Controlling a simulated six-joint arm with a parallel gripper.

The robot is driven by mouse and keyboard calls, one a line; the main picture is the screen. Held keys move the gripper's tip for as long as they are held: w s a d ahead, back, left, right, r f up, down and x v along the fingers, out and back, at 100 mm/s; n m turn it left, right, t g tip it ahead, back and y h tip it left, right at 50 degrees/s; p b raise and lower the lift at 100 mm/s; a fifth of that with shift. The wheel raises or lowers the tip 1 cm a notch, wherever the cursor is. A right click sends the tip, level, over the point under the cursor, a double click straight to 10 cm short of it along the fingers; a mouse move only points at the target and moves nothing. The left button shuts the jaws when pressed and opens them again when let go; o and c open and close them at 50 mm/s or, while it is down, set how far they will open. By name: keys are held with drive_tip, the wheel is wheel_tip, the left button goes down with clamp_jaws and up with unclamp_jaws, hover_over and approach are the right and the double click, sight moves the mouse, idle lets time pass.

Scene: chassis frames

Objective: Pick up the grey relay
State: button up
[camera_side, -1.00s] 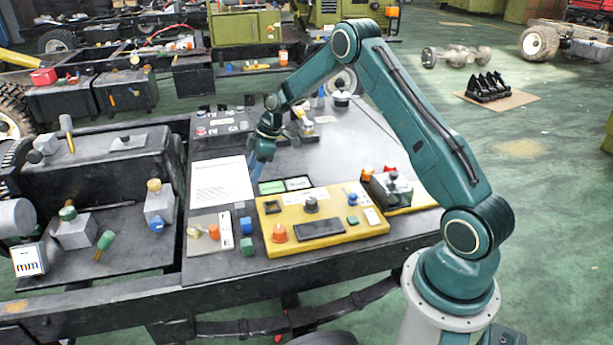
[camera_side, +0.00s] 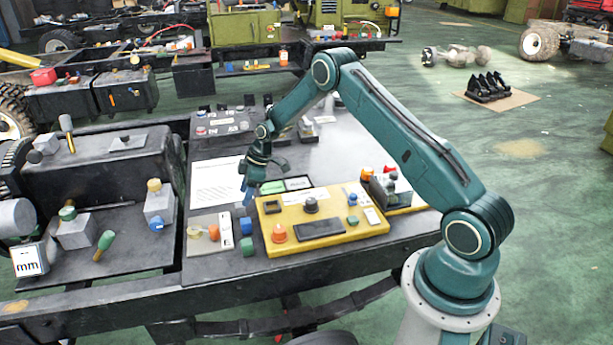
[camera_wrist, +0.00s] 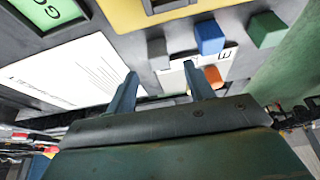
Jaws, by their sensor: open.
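The grey relay (camera_wrist: 157,53) is a small grey block in the wrist view, in a row with a blue block (camera_wrist: 209,37) and a green block (camera_wrist: 266,30). My gripper (camera_wrist: 160,71) is open and empty, with its two blue fingers apart; the relay shows just beyond the gap between the tips. In the side view my gripper (camera_side: 246,196) hangs over the dark bench top, above the spot just behind the blue block (camera_side: 246,225). The relay is small and hard to make out there, partly hidden by the fingers.
A yellow control panel (camera_side: 350,236) with knobs lies to the right of the row. A white paper sheet (camera_side: 214,190) lies to the left. A light plate (camera_side: 203,244) with orange and yellow parts is at the front left. The bench's back right is mostly clear.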

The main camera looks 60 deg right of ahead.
drive_tip(key=shift+x, duration=2.55)
drive_tip(key=c, duration=1.1)
drive_tip(key=shift+r, duration=0.2)
wheel_tip(320, 180, up, 20)
drive_tip(key=shift+f, duration=0.15)
